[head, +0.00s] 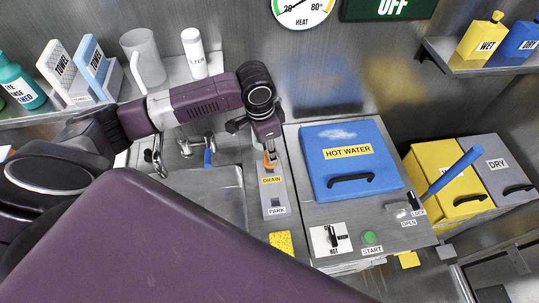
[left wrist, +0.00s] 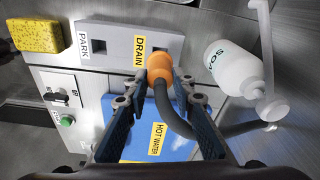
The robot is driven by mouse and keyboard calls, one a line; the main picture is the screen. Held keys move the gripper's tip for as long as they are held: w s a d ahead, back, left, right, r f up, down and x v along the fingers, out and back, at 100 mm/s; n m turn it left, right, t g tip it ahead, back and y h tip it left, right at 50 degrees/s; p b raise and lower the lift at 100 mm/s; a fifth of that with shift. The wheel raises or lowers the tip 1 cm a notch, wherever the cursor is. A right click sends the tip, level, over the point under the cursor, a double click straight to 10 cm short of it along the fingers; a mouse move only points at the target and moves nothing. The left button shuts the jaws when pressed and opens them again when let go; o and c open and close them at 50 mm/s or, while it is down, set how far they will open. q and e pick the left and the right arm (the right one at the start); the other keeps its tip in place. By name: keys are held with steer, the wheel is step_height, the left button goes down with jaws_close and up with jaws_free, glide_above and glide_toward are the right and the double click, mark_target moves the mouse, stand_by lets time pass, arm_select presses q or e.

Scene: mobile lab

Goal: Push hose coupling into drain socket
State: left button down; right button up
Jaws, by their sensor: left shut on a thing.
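The orange hose coupling (left wrist: 165,66) is held between the fingers of my left gripper (left wrist: 163,85), with a dark grey hose (left wrist: 174,113) trailing from it. In the head view the left gripper (head: 268,151) points down at the far end of the grey socket panel (head: 272,198), and a bit of orange coupling (head: 270,162) shows below it. The coupling is beside the DRAIN label (left wrist: 139,51) and covers the drain socket. I cannot tell whether it sits in the socket or just over it. The PARK socket (left wrist: 98,47) looks empty. My right gripper is out of view.
The blue HOT WATER lid (head: 350,165) stands right of the panel, the sink (head: 205,195) left of it. A white soap bottle (left wrist: 232,68) is close to the hose in the wrist view. A yellow sponge (head: 281,243) lies in front of the panel.

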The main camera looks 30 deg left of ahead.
mark_target(265, 154)
arm_select(q)
steer(key=shift+f, duration=1.75)
steer(key=c, duration=1.7)
jaws_free()
steer(key=shift+f, duration=0.15)
steer(key=shift+c, duration=0.2)
steer(key=shift+o, duration=0.6)
steer(key=r, duration=0.7)
steer(key=s+a+r+b, duration=0.1)
steer(key=r, duration=0.3)
steer(key=shift+r, duration=0.65)
